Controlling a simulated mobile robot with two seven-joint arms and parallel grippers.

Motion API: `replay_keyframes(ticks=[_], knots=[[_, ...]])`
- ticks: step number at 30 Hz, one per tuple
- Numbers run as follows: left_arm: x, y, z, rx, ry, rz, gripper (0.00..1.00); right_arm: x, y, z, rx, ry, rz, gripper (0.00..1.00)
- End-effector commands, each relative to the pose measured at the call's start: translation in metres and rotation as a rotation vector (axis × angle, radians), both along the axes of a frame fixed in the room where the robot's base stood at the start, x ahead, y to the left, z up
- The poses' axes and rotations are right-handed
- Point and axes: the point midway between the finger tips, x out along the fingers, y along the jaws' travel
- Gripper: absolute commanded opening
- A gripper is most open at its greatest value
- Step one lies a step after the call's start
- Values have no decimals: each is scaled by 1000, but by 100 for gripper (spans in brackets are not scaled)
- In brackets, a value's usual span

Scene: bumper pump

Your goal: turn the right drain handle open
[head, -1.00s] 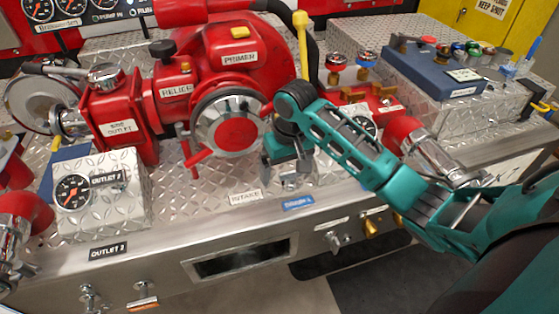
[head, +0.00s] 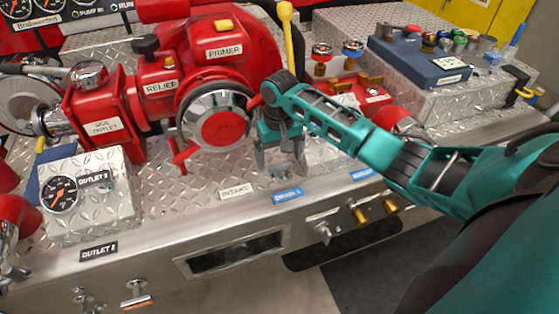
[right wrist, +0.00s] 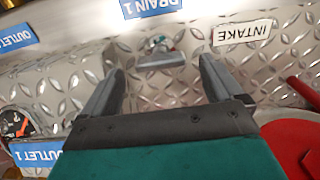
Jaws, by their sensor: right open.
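The drain handle is a small grey metal lever (head: 281,172) on the diamond-plate panel, just above the blue DRAIN 1 label (head: 287,195). In the right wrist view the handle (right wrist: 158,60) lies crosswise between the fingertips, beyond them. My right gripper (head: 279,158) is open and empty, pointing down over the handle. Its two grey fingers also show in the right wrist view (right wrist: 160,72), one at each side of the handle. I see no clear contact. My left gripper is not in view.
The red pump with its chrome-rimmed wheel (head: 217,121) stands close left of the right gripper. The INTAKE label (head: 236,192) is left of the handle. The OUTLET 2 gauge box (head: 88,200) is farther left. A blue case (head: 425,60) sits at the back right.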

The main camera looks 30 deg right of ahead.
Motion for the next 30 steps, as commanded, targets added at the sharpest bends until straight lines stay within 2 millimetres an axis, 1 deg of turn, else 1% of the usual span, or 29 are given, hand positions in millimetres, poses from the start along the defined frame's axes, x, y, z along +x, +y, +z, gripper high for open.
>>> replay_keyframes(ticks=[1,3,6,16,30], knots=[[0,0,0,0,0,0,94,0,0,-7,0,2,-1,94],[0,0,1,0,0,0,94,0,0,-15,0,0,0,94],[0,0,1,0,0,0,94,0,0,-22,-1,0,1,94],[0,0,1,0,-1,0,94,0,0,-25,0,-1,1,94],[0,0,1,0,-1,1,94,0,0,-24,0,-1,1,49]])
